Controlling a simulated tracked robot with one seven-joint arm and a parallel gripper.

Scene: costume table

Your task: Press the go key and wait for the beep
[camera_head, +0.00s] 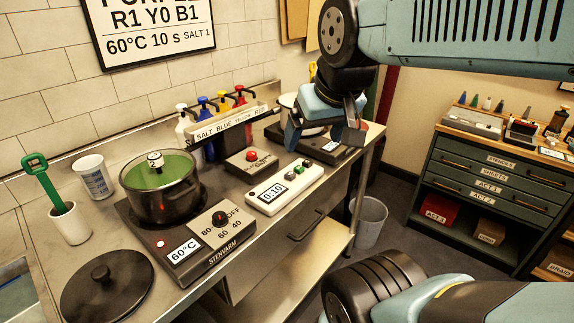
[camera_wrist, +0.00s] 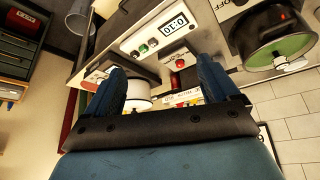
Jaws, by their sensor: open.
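A white timer box (camera_head: 262,198) lies on the steel counter, its display reading 0:10. It also shows upside down at the top of the wrist view (camera_wrist: 172,46). In the wrist view a green key (camera_wrist: 144,48) shows clearly, ahead of the fingertips. My gripper (camera_head: 323,140) is open and empty, in the air beyond the right end of the timer. Its two fingers (camera_wrist: 160,68) are spread apart and touch no key.
A box with a red button (camera_head: 251,157) and a labelled rack of coloured bottles (camera_head: 230,124) stand behind the timer. A white pot (camera_wrist: 137,88) is near my fingers. A black lid (camera_head: 104,290) lies in front.

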